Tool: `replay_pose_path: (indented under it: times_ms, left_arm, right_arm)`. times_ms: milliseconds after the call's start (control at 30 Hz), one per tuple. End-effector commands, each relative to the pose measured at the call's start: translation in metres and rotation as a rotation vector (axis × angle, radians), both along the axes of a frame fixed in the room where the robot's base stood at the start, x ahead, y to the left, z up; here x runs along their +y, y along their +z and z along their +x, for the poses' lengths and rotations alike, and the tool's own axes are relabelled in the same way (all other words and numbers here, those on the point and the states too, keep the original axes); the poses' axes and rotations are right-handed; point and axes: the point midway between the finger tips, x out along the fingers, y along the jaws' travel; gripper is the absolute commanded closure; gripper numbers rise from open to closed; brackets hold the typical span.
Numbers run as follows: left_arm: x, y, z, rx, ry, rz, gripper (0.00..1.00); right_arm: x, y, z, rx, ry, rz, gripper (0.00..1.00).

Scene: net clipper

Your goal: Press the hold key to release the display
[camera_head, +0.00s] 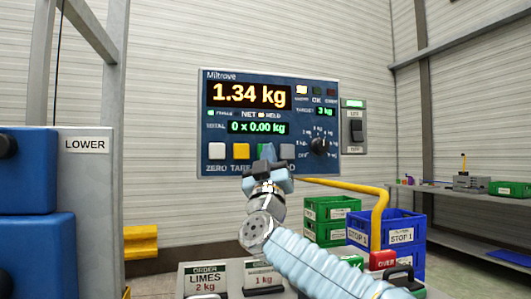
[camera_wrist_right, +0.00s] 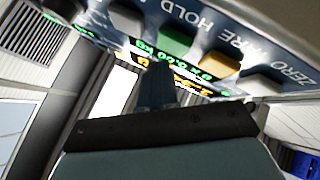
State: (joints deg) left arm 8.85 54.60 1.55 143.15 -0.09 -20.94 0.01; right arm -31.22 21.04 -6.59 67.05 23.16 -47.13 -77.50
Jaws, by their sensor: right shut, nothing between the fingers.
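The Miltrave display panel (camera_head: 325,95) is on the wall and reads 1.34 kg in orange, with a yellow lamp lit by the word HELD. Below the readout are a white zero key (camera_head: 217,151), a yellow tare key (camera_head: 241,151) and a grey key (camera_head: 287,151). My right gripper (camera_head: 267,153) is shut and empty in front of the hold key's place, hiding it in the head view. In the right wrist view the green hold key (camera_wrist_right: 177,41) shows just beyond my fingertips (camera_wrist_right: 160,72). I cannot tell whether they touch. My left gripper is out of view.
A rotary knob (camera_head: 319,145) sits right of the keys, with a switch box (camera_head: 355,130) beside the panel. Green crates (camera_head: 325,230) and blue crates (camera_head: 372,222) stand below right. A yellow bent pipe (camera_head: 380,205) runs past them. A blue block stack (camera_head: 35,240) is at left.

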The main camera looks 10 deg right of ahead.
Motion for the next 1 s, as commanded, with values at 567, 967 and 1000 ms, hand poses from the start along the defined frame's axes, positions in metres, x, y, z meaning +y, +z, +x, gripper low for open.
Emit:
replay_pose_path:
  times_ms: [567, 967, 1000]
  left_arm:
    - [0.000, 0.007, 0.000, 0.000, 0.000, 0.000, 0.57]
    - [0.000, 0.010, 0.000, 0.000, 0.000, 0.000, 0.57]
    - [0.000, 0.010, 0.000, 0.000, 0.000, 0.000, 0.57]
  right_arm:
    - [0.000, 0.000, 0.008, 0.000, 0.000, 0.000, 1.00]
    - [0.000, 0.001, 0.012, 0.000, -0.001, -0.001, 1.00]
    - [0.000, 0.001, 0.013, 0.000, -0.001, -0.001, 1.00]
